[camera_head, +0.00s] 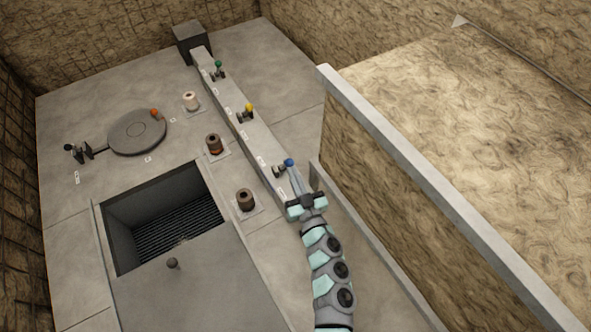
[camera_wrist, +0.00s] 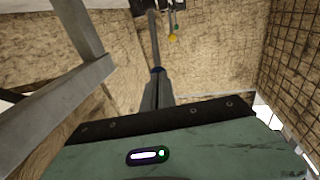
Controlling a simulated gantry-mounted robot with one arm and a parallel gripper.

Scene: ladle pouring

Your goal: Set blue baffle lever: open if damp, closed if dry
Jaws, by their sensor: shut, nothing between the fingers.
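The blue-knobbed baffle lever (camera_head: 289,162) stands at the near end of a long grey rail (camera_head: 250,140). Its stem leans from a small bracket, and small white labels lie beside it. My gripper (camera_head: 293,172) reaches up along the rail from the near end, its narrow shut fingertips close to the blue knob. I cannot tell whether they touch. In the wrist view my shut fingers (camera_wrist: 157,72) point away, and the blue knob does not show apart from them. Which label the lever points to is too small to read.
A yellow lever (camera_head: 249,107) and a green lever (camera_head: 218,64) stand farther along the rail. Several small plugs, one dark (camera_head: 245,199), stand left of it. An open grated pit (camera_head: 165,217) and round lid (camera_head: 137,131) lie left. A tall metal-edged wall (camera_head: 420,170) stands close right.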

